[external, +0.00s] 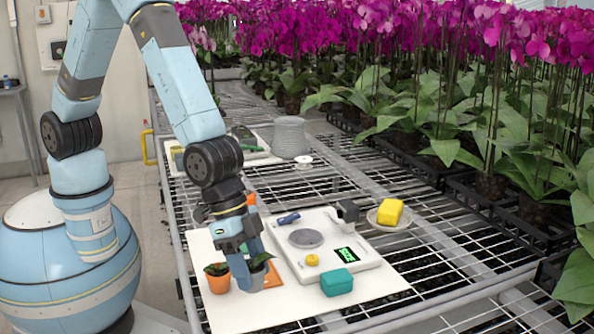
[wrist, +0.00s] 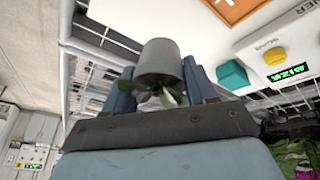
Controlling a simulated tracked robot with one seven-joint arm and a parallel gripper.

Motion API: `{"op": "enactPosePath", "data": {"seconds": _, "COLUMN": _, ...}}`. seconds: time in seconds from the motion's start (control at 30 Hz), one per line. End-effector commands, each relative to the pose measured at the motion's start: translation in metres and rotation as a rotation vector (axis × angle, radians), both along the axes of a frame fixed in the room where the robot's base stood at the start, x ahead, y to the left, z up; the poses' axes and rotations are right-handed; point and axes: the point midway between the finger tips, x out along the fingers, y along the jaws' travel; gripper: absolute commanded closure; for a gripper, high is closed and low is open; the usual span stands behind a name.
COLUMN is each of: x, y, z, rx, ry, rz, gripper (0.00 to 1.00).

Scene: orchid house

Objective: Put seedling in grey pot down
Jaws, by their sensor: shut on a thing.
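The grey pot (external: 255,281) with a small green seedling (external: 260,262) is between the fingers of my gripper (external: 256,268), at the left part of a white board (external: 340,310). In the wrist view the grey pot (wrist: 160,60) sits between both blue fingers of my gripper (wrist: 161,82), with the seedling's leaves (wrist: 164,95) beside it. My gripper is shut on the pot. The pot is low over the board; whether its base touches is hidden.
A terracotta pot with a seedling (external: 218,281) stands close left. An orange tile (external: 273,278) lies just right. A scale (external: 325,245), a teal block (external: 338,283) and a yellow block on a dish (external: 390,212) are further right. The board's front is clear.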

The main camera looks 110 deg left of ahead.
Motion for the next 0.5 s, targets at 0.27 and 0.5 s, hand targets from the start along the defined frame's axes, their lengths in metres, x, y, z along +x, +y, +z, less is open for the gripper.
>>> {"op": "enactPosePath", "data": {"seconds": 0.27, "x": 0.014, "y": -0.002, "z": -0.017, "rx": 0.0, "ry": 0.001, "rz": 0.0, "gripper": 0.81}}
{"op": "enactPosePath", "data": {"seconds": 0.5, "x": 0.019, "y": -0.003, "z": -0.039, "rx": 0.001, "ry": 0.002, "rz": 0.0, "gripper": 0.81}}
